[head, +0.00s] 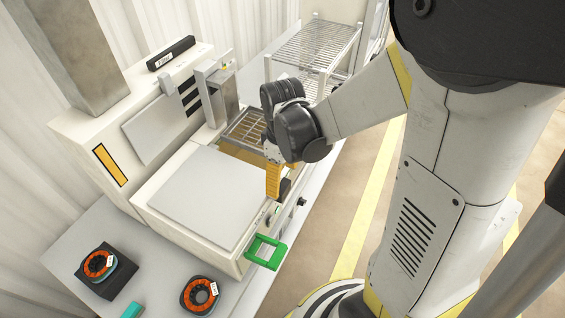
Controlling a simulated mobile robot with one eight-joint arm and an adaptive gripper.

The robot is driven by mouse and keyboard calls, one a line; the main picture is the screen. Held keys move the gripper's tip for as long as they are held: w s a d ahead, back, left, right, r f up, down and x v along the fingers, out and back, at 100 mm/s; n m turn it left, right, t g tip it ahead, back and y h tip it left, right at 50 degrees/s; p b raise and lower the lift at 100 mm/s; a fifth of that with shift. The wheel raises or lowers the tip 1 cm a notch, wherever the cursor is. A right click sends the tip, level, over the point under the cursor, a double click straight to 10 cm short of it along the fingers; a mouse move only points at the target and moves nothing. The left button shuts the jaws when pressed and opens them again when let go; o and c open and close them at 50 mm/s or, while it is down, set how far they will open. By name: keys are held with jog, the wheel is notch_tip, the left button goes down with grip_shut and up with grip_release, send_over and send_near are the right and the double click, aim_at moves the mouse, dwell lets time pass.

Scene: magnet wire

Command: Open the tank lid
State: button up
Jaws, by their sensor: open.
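The tank lid (208,193) looks like a flat light-grey panel lying level on top of the cream machine, and it appears closed.
Behind the lid is an open bay with a metal grid (246,127) over amber liquid. A wire rack (313,50) stands at the back. Two orange-and-black coils (200,295) (99,264) sit at the front left, one on a dark block (121,277). The floor to the right is clear.

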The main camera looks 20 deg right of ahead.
notch_tip(320, 180, up, 8)
dwell(0.6)
jog(key=s+a+r+m+t, duration=0.1)
jog(key=s+r+m+t, duration=0.5)
jog(key=m+t, duration=0.1)
jog(key=shift+s+a+r+m, duration=0.25)
jog(key=shift+s+r+m, duration=0.05)
jog(key=shift+r, duration=0.1)
dwell(1.0)
